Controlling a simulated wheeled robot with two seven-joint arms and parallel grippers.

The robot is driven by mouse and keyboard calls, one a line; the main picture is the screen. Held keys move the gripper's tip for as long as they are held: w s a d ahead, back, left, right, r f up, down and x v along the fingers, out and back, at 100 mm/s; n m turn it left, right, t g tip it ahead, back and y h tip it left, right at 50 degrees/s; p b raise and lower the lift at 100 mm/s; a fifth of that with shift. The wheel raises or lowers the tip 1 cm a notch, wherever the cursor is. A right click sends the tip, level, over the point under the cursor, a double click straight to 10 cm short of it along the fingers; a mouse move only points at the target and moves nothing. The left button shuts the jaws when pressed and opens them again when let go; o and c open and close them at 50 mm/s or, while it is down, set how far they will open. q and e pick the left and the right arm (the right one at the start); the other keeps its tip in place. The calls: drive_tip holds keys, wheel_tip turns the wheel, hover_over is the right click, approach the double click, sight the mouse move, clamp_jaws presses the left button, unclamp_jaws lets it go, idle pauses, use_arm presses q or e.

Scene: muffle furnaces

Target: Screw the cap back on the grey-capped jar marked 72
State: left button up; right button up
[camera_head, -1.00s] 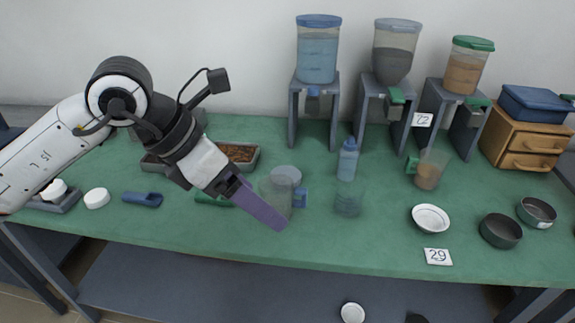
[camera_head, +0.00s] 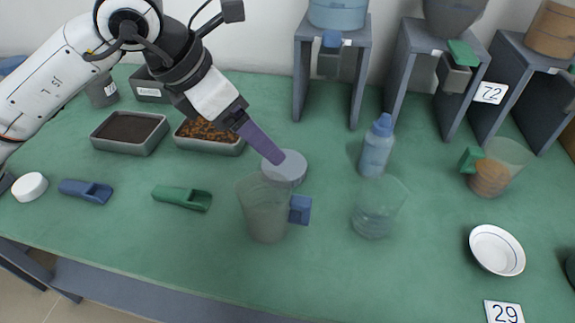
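A round grey disc, which looks like a cap (camera_head: 285,168), lies flat on the green table behind a clear jug. My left gripper (camera_head: 278,160) reaches down from the upper left, its purple fingers overlapping the disc's upper-left edge. Whether they touch it is unclear. The fingers are seen edge-on, so their opening does not show. The card marked 72 (camera_head: 490,92) is at the stands on the right. The grey jar (camera_head: 455,14) sits above the middle stand (camera_head: 400,78), its top cut off by the frame. My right gripper is out of view.
The clear jug (camera_head: 264,210) with a blue handle, a clear beaker (camera_head: 375,212) and a blue-capped bottle (camera_head: 377,148) stand nearby. A green scoop (camera_head: 182,198), two trays, a white dish (camera_head: 497,250) and a brown-filled cup (camera_head: 492,172) surround them. The front middle is clear.

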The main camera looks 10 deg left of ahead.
use_arm(q)
drive_tip(key=shift+f, duration=0.1)
drive_tip(key=shift+f, duration=0.1)
approach(284, 165)
drive_tip(key=x, duration=0.3)
drive_tip(key=shift+w+d, duration=0.1)
drive_tip(key=shift+w, duration=0.05)
idle(0.4)
drive_tip(key=x, duration=0.5)
